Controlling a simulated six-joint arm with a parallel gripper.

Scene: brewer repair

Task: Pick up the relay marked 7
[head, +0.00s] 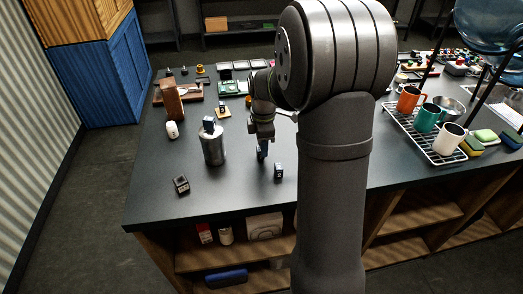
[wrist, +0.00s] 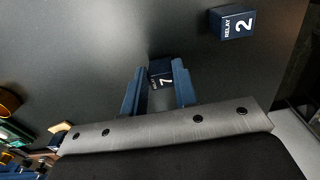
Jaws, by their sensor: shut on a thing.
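In the wrist view, the dark blue relay marked 7 (wrist: 162,77) sits between the two blue fingers of my gripper (wrist: 159,88), its white label facing the camera. The fingers are shut on its sides. In the head view, my gripper (head: 262,152) points down at the table beside another relay, and the held relay is too small to make out. The relay marked 2 (wrist: 232,22) stands apart on the table, up and right of my gripper in the wrist view. I cannot tell whether the held relay touches the table.
In the head view, a metal canister (head: 212,148) with a small blue block on top stands left of my gripper. A dark block (head: 181,185) lies at the front left. A rack (head: 431,150) with mugs is at the right. The front table strip is mostly clear.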

